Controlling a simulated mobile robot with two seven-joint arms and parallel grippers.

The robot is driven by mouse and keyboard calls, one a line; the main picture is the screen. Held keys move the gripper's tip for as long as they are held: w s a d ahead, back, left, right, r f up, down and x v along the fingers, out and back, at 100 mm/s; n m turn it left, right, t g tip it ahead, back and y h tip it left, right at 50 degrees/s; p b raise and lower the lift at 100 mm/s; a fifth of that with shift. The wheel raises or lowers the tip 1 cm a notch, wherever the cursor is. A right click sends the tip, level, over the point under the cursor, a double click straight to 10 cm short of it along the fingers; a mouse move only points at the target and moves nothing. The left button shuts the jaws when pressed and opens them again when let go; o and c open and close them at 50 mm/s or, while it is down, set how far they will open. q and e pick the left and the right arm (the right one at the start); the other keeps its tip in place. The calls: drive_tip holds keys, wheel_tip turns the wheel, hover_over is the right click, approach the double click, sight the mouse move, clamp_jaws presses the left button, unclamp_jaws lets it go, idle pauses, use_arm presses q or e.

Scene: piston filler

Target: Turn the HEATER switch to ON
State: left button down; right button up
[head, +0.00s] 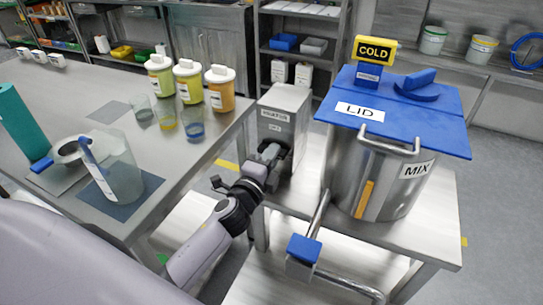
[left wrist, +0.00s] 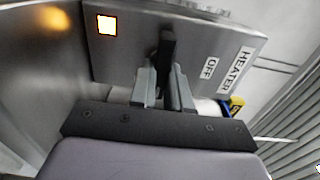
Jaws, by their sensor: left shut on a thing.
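The heater box (head: 284,97) is a grey metal box on the steel stand, left of the mixing vessel. In the left wrist view its panel (left wrist: 130,50) has a HEATER label (left wrist: 233,70) and an OFF label (left wrist: 209,68). A dark switch lever (left wrist: 167,48) stands out from the panel. A square lamp (left wrist: 106,25) glows pale orange-white. My left gripper (head: 271,153) is at the box's front; in the left wrist view its fingers (left wrist: 163,88) are shut on the lever, one on each side. The gripper hides the switch in the head view.
The steel mixing vessel (head: 344,180) with a blue lid (head: 440,112) stands close right of the heater box. A pipe with a blue-topped block (head: 304,249) projects in front. The left table (head: 160,152) holds cups, bottles and a clear jug (head: 121,178).

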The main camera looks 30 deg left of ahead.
use_arm(q)
drive_tip(key=c, duration=1.1)
unclamp_jaws()
drive_tip(key=shift+s+d+b, duration=0.2)
drive_tip(key=shift+s+b, duration=0.15)
drive_tip(key=shift+s, duration=3.25)
